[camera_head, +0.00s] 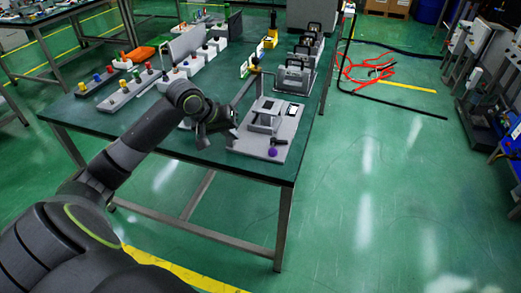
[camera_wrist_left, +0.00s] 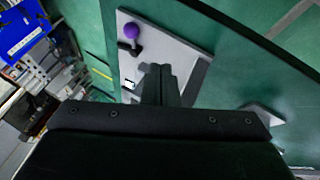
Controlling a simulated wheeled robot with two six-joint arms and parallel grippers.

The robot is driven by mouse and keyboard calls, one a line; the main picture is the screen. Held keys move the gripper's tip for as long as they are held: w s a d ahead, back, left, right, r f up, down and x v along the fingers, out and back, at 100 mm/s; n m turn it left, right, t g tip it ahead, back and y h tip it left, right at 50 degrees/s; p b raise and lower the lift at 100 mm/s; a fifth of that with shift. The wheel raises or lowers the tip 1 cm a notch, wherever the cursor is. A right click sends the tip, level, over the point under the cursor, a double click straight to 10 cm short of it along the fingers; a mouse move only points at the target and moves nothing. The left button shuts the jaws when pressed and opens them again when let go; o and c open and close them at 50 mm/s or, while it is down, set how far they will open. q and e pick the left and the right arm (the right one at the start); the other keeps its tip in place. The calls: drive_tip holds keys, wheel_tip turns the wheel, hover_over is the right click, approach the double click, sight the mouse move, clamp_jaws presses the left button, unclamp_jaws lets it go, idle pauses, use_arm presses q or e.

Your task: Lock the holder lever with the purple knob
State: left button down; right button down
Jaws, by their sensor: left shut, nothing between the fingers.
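The purple knob (camera_head: 272,152) sits at the front edge of a light grey holder plate (camera_head: 248,146) on the near end of the green table. A short dark lever (camera_head: 278,142) is beside the knob. The knob also shows at the top of the left wrist view (camera_wrist_left: 131,31), with the dark lever (camera_wrist_left: 131,49) below it. My left gripper (camera_head: 231,133) is at the left side of the plate, apart from the knob. In the left wrist view its fingers (camera_wrist_left: 160,75) are together and empty, over the plate. My right gripper is not in view.
A raised grey block (camera_head: 267,115) stands on the plate. Grey boxes with handles (camera_head: 294,78) stand behind it. Coloured-knob strips (camera_head: 125,90) and a yellow-black item (camera_head: 271,38) are farther back. Open floor lies right of the table (camera_head: 230,172).

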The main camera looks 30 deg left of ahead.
use_arm(q)
drive_tip(key=x, duration=0.9)
drive_tip(key=shift+d+f+b, duration=0.1)
drive_tip(key=shift+b, duration=0.25)
drive_tip(key=shift+w+d+f, duration=0.3)
drive_tip(key=shift+w+d, duration=0.2)
drive_tip(key=shift+d, duration=0.05)
drive_tip(key=shift+w+d+f, duration=0.25)
drive_tip(key=shift+w+d, duration=0.25)
drive_tip(key=shift+d, duration=0.1)
drive_tip(key=shift+w+d+f, duration=0.15)
drive_tip(key=shift+w+d, duration=0.1)
drive_tip(key=shift+d, duration=0.25)
drive_tip(key=shift+p, duration=0.3)
